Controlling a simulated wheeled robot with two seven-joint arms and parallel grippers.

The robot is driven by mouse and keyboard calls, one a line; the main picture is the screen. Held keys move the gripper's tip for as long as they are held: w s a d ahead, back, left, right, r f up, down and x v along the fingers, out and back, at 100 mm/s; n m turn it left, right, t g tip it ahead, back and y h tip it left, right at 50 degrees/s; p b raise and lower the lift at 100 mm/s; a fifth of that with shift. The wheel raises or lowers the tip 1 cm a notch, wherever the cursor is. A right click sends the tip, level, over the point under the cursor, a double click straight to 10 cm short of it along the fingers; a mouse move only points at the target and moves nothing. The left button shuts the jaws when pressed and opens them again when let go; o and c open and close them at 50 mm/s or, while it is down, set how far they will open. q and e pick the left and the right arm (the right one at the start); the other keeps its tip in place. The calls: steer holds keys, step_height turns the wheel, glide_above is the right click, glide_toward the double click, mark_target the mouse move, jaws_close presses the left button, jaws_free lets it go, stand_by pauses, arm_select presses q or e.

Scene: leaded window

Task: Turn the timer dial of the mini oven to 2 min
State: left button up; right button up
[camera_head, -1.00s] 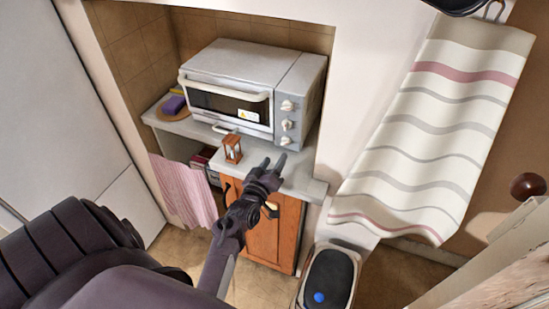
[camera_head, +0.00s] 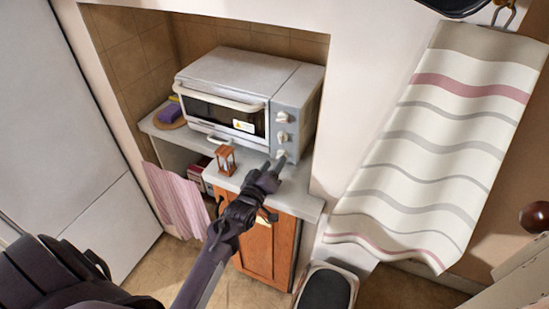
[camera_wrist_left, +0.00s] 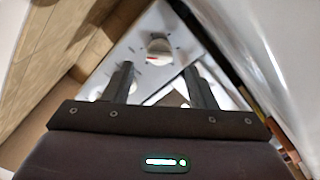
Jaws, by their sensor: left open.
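The mini oven (camera_head: 225,75) stands on a counter in a tiled niche. Its right front panel carries three pale dials: top (camera_head: 282,117), middle (camera_head: 282,136) and bottom (camera_head: 281,153). I cannot read which is the timer. My left gripper (camera_head: 273,162) is open, its fingertips close to the bottom dial in the head view. In the left wrist view, the open fingers (camera_wrist_left: 158,70) point at the panel. A white dial (camera_wrist_left: 158,47) with a red mark and ticks around it shows beyond the fingertips. Another pale part between the fingers is partly hidden. Contact cannot be told.
A small wooden hourglass (camera_head: 225,160) stands on the counter (camera_head: 298,192) left of my gripper. A purple sponge (camera_head: 170,112) lies at the far left. A pink cloth (camera_head: 178,200) hangs below. A striped towel (camera_head: 425,140) hangs to the right.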

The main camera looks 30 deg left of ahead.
arm_select(q)
steer(key=shift+w+d, duration=0.1)
steer(key=shift+w, duration=1.15)
steer(key=shift+w+f, duration=0.1)
steer(key=shift+w, duration=0.2)
steer(key=c, duration=1)
steer(key=shift+o, duration=0.2)
steer(key=shift+m, duration=0.4)
arm_select(e)
steer(key=shift+w+r, duration=0.25)
steer(key=shift+w, duration=0.35)
arm_select(q)
steer(key=o, duration=1)
steer(key=shift+c, duration=0.2)
arm_select(e)
steer(key=shift+w+a, duration=0.1)
steer(key=shift+w, duration=0.05)
steer(key=shift+a, duration=0.1)
